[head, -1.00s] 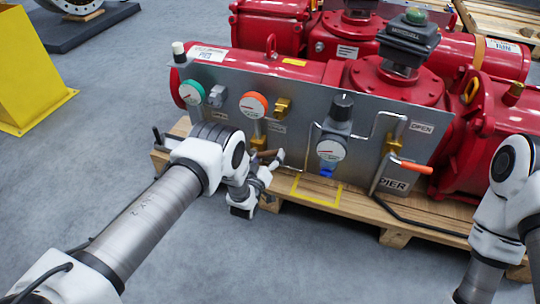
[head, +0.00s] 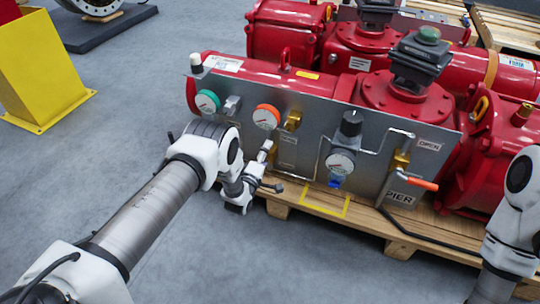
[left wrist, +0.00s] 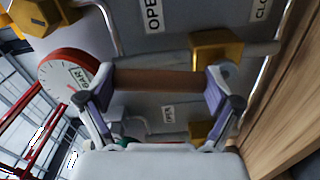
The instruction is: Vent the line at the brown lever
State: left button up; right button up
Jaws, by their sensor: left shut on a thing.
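The brown lever (left wrist: 160,80) spans the middle of the left wrist view, between the two fingertips of my left gripper (left wrist: 158,90). The gripper is shut on it. A gold valve body (left wrist: 215,50) sits by the lever's right end in that view. In the head view, my left gripper (head: 267,170) is at the lower left of the grey panel (head: 312,108), its fingers one above the other. The lever is hard to make out there, hidden by the fingers. My right arm is at the right edge; its gripper is out of view.
A red-rimmed gauge (head: 266,117) and a green-rimmed gauge (head: 207,100) sit above my left gripper. A black-knobbed regulator (head: 350,123) and an orange lever (head: 422,184) are to the right. The panel and red actuators stand on a wooden pallet (head: 375,217). Clear floor lies in front.

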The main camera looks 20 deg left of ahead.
pick_arm(q)
jog(key=shift+a+n, duration=0.45)
jog(key=shift+n, duration=0.25)
jog(key=o, duration=1.4)
jog(key=s, duration=1.2)
jog(key=shift+a, duration=0.25)
